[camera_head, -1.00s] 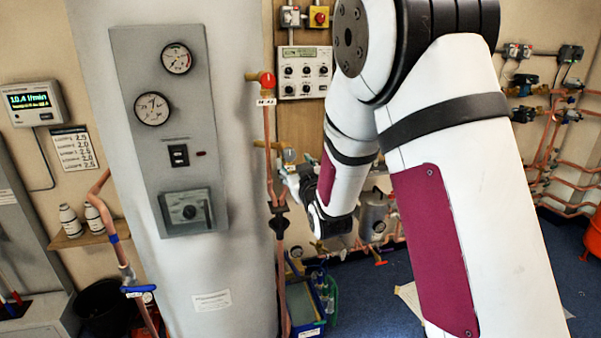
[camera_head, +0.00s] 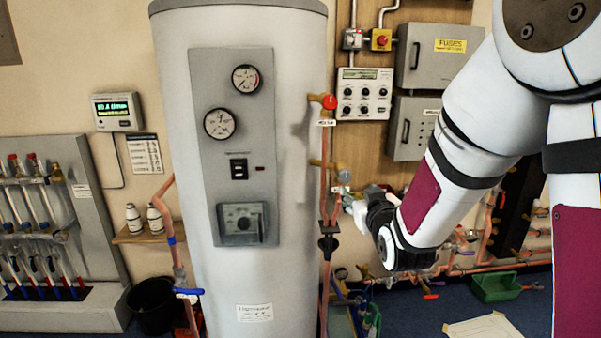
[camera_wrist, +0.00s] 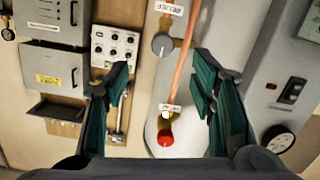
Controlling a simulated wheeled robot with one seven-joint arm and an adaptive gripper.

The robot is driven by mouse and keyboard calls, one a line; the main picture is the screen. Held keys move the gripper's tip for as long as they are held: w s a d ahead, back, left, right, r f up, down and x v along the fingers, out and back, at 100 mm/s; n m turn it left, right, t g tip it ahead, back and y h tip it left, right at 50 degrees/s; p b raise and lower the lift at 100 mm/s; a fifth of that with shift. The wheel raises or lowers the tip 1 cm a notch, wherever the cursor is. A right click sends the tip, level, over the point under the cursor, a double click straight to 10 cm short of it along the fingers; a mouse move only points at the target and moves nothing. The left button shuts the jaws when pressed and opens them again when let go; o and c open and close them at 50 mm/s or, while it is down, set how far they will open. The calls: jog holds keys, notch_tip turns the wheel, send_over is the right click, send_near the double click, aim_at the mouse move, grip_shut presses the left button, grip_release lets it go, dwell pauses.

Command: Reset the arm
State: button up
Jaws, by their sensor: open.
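My arm comes in from the right in the head view and bends down toward the copper pipe beside the tank. My gripper (camera_head: 352,200) is small there, near the pipe at the tank's right side. In the wrist view my gripper (camera_wrist: 165,88) is open, with its two green-padded fingers wide apart and nothing between the pads. Beyond the fingers, the copper pipe (camera_wrist: 180,65) carries a round grey valve knob (camera_wrist: 161,45) and a red knob (camera_wrist: 165,138). In the head view the red knob (camera_head: 330,102) sits at the pipe's top. I cannot tell the fingertips' distance from the pipe.
The grey tank (camera_head: 292,170) has a gauge panel (camera_head: 205,100). A control box (camera_head: 365,95) and grey fuse cabinets (camera_head: 440,55) hang behind my arm. A black bucket (camera_head: 152,305) and a green tray (camera_head: 497,287) stand on the floor. A sheet (camera_head: 483,328) lies at the lower right.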

jog(key=s+r+m+g+p, duration=0.2)
jog(key=s+g, duration=1)
jog(key=s, duration=2.7)
jog(key=shift+r, duration=0.95)
